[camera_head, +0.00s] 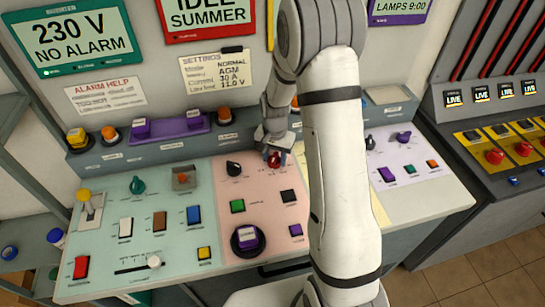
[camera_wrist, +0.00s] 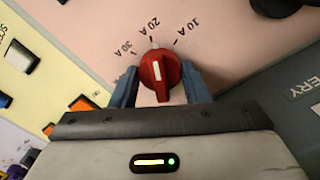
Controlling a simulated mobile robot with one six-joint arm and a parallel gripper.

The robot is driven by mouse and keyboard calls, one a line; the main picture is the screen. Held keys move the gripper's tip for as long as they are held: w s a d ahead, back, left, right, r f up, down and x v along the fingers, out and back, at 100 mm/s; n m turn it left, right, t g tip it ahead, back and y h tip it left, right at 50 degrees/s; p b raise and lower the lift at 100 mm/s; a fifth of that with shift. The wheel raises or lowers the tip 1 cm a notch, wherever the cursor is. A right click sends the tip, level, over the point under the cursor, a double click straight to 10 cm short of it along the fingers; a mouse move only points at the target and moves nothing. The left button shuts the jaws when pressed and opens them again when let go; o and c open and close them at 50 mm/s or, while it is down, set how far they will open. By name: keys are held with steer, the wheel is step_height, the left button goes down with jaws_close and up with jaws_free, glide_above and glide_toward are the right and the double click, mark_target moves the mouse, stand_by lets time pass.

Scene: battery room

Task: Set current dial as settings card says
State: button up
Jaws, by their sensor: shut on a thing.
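The red current dial (camera_wrist: 160,72) is in the middle of the wrist view, with a white pointer line on it. The pointer line is at about the 20 A mark; the marks 10 A, 20 A and 30 A show around the dial, with more partly hidden. My gripper (camera_wrist: 158,80) has one finger on each side of the dial and is shut on it. In the head view my gripper (camera_head: 273,150) is at the top of the pink panel, over the small red dial (camera_head: 274,160). The settings card (camera_head: 217,68) on the wall reads Current 30 A and Mode NORMAL.
A black knob (camera_head: 234,169) sits just left of the dial on the pink panel (camera_head: 262,205). Green (camera_head: 237,206) and black (camera_head: 288,196) buttons are below. My arm hides part of the panel to the right.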

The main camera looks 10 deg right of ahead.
mark_target(274, 155)
steer(key=shift+w+d+r+n+b, duration=0.1)
steer(key=shift+w+n+b, duration=0.2)
steer(key=shift+n+b, duration=0.1)
steer(key=n+b, duration=0.2)
steer(key=shift+n, duration=0.4)
steer(key=n+b, duration=0.2)
steer(key=n, duration=0.2)
steer(key=shift+n, duration=0.4)
steer(key=shift+r, duration=0.1)
stand_by(0.4)
steer(key=o, duration=1)
steer(key=shift+s, duration=0.1)
steer(key=shift+c, duration=0.2)
steer(key=shift+r+b, duration=0.7)
steer(key=shift+r, duration=3.1)
